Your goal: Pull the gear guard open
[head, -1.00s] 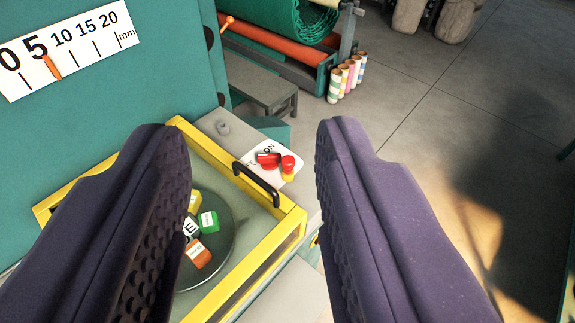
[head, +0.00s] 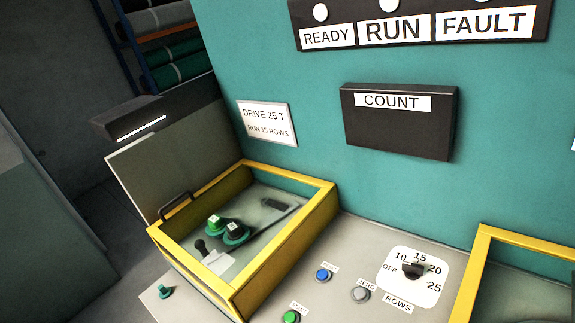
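The gear guard is a yellow-framed box (head: 285,252) on the grey machine top, left of centre. A dark bar handle (head: 176,204) shows at its far left corner. My gripper is not in view.
A second yellow frame (head: 480,262) is cut off at lower right. Between them are a blue button (head: 323,275), a grey button (head: 361,294), a green button (head: 291,316) and a ROWS dial (head: 413,270). A teal wall with a COUNT box (head: 400,120) stands behind.

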